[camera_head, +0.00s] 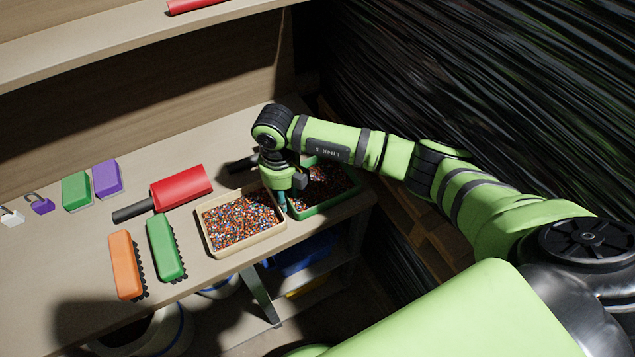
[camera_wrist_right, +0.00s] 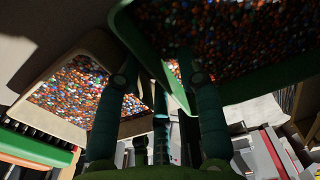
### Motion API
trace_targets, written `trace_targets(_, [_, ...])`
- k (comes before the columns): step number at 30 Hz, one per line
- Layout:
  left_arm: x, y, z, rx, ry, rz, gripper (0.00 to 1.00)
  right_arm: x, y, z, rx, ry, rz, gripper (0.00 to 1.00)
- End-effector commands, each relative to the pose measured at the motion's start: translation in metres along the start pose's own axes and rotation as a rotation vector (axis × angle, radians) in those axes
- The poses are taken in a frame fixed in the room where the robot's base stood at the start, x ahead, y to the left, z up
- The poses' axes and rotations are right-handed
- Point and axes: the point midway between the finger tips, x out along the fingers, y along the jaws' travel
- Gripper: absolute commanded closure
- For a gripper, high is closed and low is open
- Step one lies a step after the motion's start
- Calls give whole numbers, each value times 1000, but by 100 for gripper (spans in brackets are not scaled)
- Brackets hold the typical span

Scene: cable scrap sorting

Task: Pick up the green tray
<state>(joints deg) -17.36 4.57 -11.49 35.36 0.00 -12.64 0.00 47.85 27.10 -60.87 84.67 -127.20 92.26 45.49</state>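The green tray (camera_head: 327,206) holds multicoloured granules and stands at the right end of the workbench, partly hidden by my right arm. In the right wrist view the green tray (camera_wrist_right: 272,82) fills the upper right. My right gripper (camera_head: 282,200) points down at the tray's left side, beside the beige tray. One finger is on the granule side, the other towards the beige tray. I cannot see contact. My left gripper is out of view.
The beige tray (camera_head: 206,232) of granules stands close to the left of the green tray. The workbench (camera_head: 60,262) ends just right of the green tray.

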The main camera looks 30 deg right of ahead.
Motion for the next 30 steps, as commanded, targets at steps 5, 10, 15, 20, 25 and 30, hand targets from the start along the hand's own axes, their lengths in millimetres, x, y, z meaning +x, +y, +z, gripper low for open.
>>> trace_targets(5, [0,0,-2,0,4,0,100,0,0,0,-1,0,1,100])
trace_targets(10, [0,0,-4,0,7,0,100,-2,0,1,-1,-4,1,100])
trace_targets(15, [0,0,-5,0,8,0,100,-2,0,1,0,-4,1,100])
trace_targets(20, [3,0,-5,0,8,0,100,-11,1,2,-2,-8,3,100])
trace_targets(25, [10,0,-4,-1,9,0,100,-39,0,3,-2,-11,3,100])
trace_targets(30, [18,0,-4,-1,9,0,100,-71,0,2,-2,-10,2,100])
